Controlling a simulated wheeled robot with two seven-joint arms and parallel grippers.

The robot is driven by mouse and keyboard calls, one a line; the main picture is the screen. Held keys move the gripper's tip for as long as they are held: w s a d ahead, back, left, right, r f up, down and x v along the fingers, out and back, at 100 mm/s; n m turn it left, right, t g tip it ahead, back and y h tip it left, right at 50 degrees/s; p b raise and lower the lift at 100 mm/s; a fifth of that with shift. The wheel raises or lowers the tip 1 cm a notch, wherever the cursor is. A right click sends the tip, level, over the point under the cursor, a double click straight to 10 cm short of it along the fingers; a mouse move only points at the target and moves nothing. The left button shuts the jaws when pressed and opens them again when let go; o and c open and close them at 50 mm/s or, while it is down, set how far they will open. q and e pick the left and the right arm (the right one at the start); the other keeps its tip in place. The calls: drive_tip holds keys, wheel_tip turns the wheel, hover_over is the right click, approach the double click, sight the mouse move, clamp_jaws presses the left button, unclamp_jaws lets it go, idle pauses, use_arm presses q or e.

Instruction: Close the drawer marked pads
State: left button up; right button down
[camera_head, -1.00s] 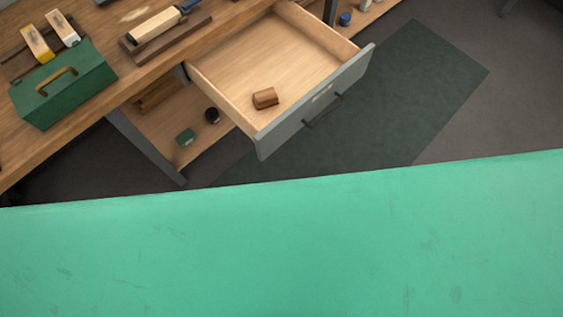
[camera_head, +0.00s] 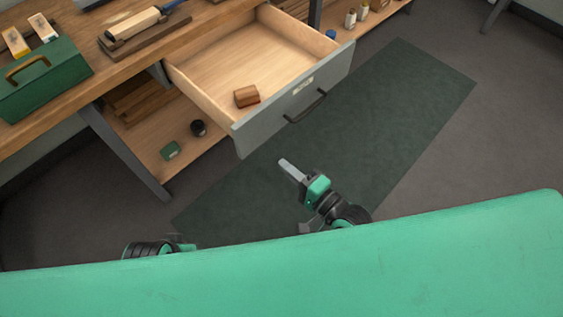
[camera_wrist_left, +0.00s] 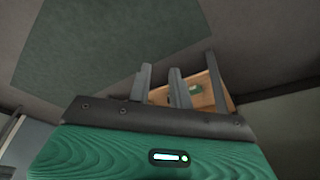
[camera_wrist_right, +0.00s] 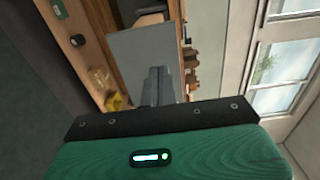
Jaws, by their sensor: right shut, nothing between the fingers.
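The drawer (camera_head: 275,112) stands pulled out from under the bench in the head view. It has a grey front, a dark bar handle (camera_head: 306,106) and a pale label (camera_head: 303,84) too small to read. A brown wooden block (camera_head: 246,96) lies inside it. My right gripper (camera_head: 284,164) is shut and empty, in front of and below the drawer front, apart from it. In the right wrist view its fingers (camera_wrist_right: 158,82) overlap the grey drawer front (camera_wrist_right: 128,50). My left gripper's fingers (camera_wrist_left: 160,82) stand apart and empty in the left wrist view; the head view hides them.
The workbench (camera_head: 205,22) carries a green toolbox (camera_head: 48,85) and a plane-like tool (camera_head: 135,27). A lower shelf (camera_head: 150,140) holds a dark round jar (camera_head: 198,127) and a green box (camera_head: 170,151). A dark green mat (camera_head: 400,110) covers clear floor before the drawer.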

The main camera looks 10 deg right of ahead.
sight(246, 132)
use_arm(q)
drive_tip(key=shift+r, duration=0.45)
use_arm(e)
drive_tip(key=x, duration=1.2)
drive_tip(key=shift+w, duration=0.1)
